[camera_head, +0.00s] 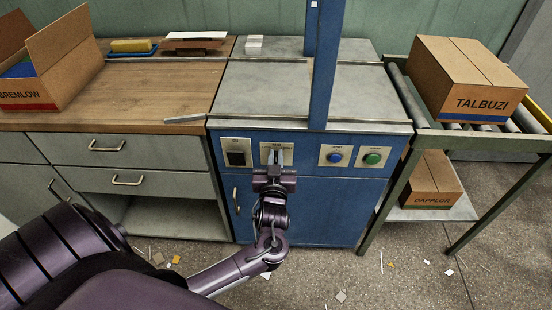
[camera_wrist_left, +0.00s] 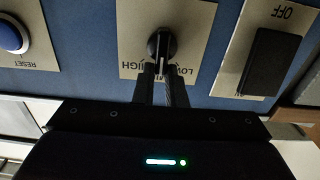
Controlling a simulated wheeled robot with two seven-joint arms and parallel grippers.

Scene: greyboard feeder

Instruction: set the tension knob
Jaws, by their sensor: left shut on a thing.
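The tension knob (camera_wrist_left: 162,43) is a dark knob on a pale label plate (camera_wrist_left: 190,18) marked LOW, MID and HIGH, shown upside down in the left wrist view. The plate (camera_head: 287,147) also shows on the blue front panel in the head view. My left gripper (camera_wrist_left: 162,72) is shut on the knob, its two dark fingers close together around it. In the head view my left gripper (camera_head: 275,160) reaches the panel from below and hides most of the knob. The knob's exact setting cannot be told. My right gripper is not in view.
A black switch (camera_head: 237,158) marked OFF sits left of the knob in the head view. A blue RESET button (camera_head: 335,158) and a green button (camera_head: 372,159) sit to its right. A roller stand (camera_head: 430,138) with boxes stands at the right. Scraps litter the floor.

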